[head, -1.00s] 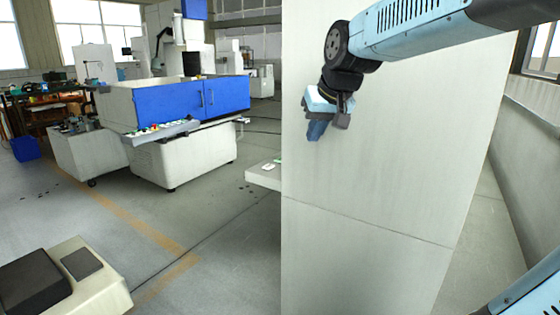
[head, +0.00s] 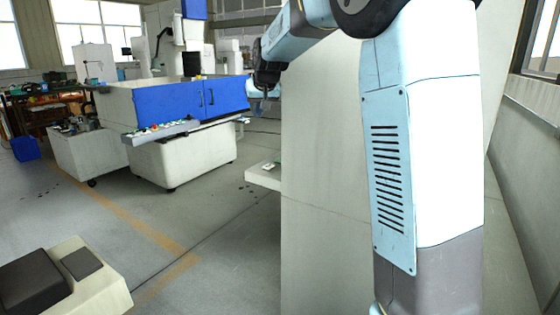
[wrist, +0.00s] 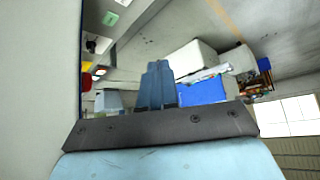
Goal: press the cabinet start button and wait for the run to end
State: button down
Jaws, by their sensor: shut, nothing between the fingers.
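A tall pale grey cabinet (head: 325,190) stands close by in the head view, and its side fills the left of the wrist view (wrist: 40,80). A ledge (head: 262,178) juts out from its left edge. In the wrist view, a grey panel (wrist: 125,22) beside the cabinet carries a green square (wrist: 111,18), with small yellow and red parts (wrist: 86,82) at the cabinet edge. I cannot tell which is the start button. My gripper (wrist: 158,66) is shut and empty, apart from the panel; in the head view its tip (head: 251,90) shows by the cabinet's left edge.
A machine with blue doors (head: 190,101) and a control strip (head: 160,131) stands at the back left. A low beige unit with a dark top (head: 92,290) is at the front left. Open floor with a yellow line (head: 130,225) lies between.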

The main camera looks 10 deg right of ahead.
jog(key=w+f+h, duration=0.1)
jog(key=w+f, duration=0.2)
jog(key=w, duration=0.3)
jog(key=n+h, duration=0.1)
jog(key=h, duration=0.4)
send_over(279, 159)
notch_tip(279, 159, down, 8)
jog(key=shift+s+f, duration=0.15)
jog(key=shift+f, duration=0.1)
jog(key=shift+a+f, duration=0.1)
jog(key=shift+a, duration=0.05)
jog(key=shift+f, duration=4.3)
jog(key=shift+f, duration=0.1)
jog(key=shift+f, duration=0.2)
